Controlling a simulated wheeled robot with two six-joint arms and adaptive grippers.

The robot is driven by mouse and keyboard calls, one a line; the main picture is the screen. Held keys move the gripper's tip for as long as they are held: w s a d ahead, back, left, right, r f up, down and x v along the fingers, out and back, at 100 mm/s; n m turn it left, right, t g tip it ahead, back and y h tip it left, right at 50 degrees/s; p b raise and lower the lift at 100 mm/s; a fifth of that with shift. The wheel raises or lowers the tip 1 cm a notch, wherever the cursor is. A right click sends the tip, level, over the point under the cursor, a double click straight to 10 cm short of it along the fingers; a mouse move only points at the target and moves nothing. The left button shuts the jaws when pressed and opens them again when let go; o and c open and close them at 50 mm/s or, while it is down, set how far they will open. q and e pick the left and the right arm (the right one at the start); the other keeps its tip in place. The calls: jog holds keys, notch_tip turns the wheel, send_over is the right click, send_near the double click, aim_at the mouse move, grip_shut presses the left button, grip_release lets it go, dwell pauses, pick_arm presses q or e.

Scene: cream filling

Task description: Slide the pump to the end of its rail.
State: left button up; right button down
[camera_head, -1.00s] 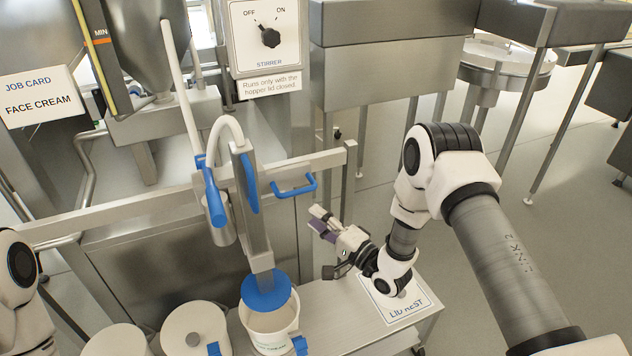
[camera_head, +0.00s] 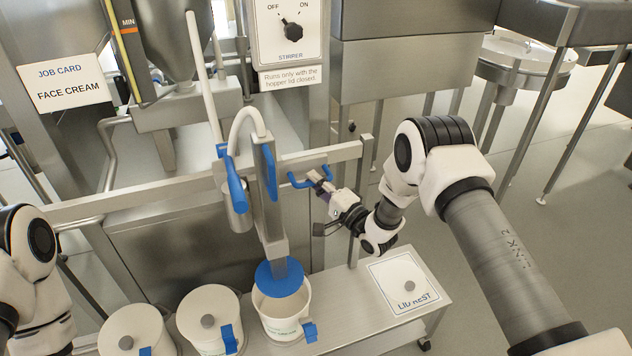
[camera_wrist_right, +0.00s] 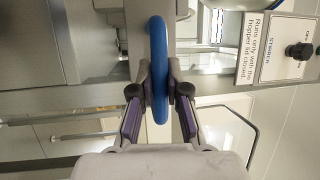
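The pump (camera_head: 266,205) is a grey metal column with blue parts and a white hose, on the horizontal metal rail (camera_head: 120,199). Its blue lower disc (camera_head: 281,279) is over the mouth of an open white tub (camera_head: 285,327). The rail's right end (camera_head: 362,150) is a short way right of the pump. A blue U-shaped handle (camera_head: 297,181) sticks out on the pump's right side. My right gripper (camera_head: 318,180) is at this handle. In the right wrist view the handle (camera_wrist_right: 158,60) is between both fingertips, which appear pressed on it. My left gripper is out of view.
Two lidded white tubs, the left one (camera_head: 135,325) and the middle one (camera_head: 208,305), stand left of the open tub on a metal bench. A lid rest card (camera_head: 405,303) with a lid lies at the right. The stirrer switch (camera_head: 291,31) is above the rail.

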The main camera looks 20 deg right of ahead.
jog(key=shift+d, duration=0.1)
jog(key=d+b, duration=0.6)
jog(key=d, duration=1.7)
jog(key=shift+w, duration=0.4)
jog(key=shift+r, duration=0.1)
jog(key=c, duration=1.4)
grip_release()
jog(key=shift+o, duration=1.2)
jog(key=shift+d, duration=0.25)
